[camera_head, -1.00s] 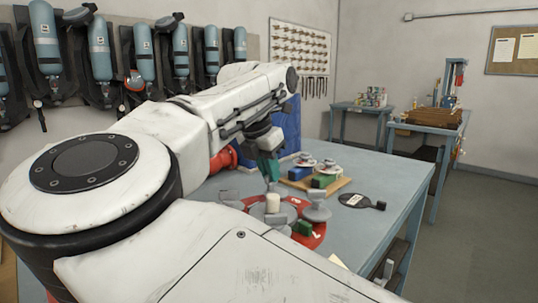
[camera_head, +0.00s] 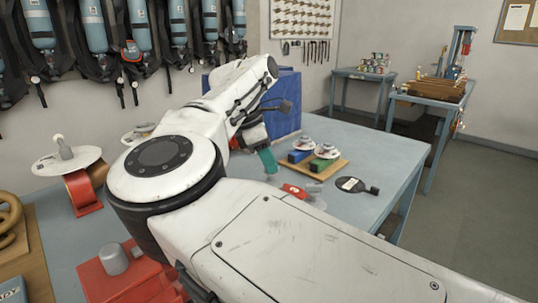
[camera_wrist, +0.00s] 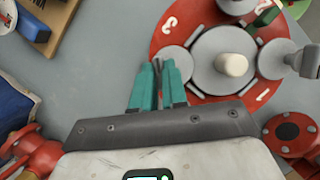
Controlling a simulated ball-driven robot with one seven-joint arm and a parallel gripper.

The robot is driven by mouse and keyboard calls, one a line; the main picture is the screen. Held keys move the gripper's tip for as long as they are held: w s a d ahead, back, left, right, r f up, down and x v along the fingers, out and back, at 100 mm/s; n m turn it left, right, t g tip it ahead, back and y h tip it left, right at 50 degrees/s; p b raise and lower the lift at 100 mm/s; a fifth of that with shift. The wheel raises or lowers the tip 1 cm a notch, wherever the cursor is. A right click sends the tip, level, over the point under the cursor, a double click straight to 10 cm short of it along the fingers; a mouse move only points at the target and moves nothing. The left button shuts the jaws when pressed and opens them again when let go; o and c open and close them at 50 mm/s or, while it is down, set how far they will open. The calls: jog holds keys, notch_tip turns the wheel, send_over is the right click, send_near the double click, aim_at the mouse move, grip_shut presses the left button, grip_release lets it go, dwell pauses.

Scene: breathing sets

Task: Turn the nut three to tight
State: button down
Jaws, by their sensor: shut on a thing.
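A red round plate (camera_wrist: 165,42) with white numerals lies on the bench, with a grey cover (camera_wrist: 212,75) and a cream knob (camera_wrist: 231,65) at its middle. Grey nuts with raised grips stand around the rim, one at right (camera_wrist: 305,62) and one at top (camera_wrist: 238,6). My gripper (camera_wrist: 159,68) has teal fingers closed on a thin grey grip beside a round grey nut (camera_wrist: 180,62) at the plate's left. In the head view, my arm hides most of the plate (camera_head: 293,190); my gripper (camera_head: 270,165) points down there.
A wooden board (camera_head: 318,168) with blue and green blocks and white discs stands beyond the plate. A dark paddle-shaped tag (camera_head: 356,186) lies to its right. A red flanged fitting (camera_wrist: 290,131) is close by. Bare bench lies left of the plate in the wrist view.

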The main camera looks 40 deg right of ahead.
jog(key=shift+m, duration=0.3)
jog(key=c, duration=1.2)
grip_release()
jog(key=shift+o, duration=0.2)
jog(key=v, duration=1.1)
jog(key=shift+w+d+f, duration=0.1)
jog(key=shift+d+f, duration=0.05)
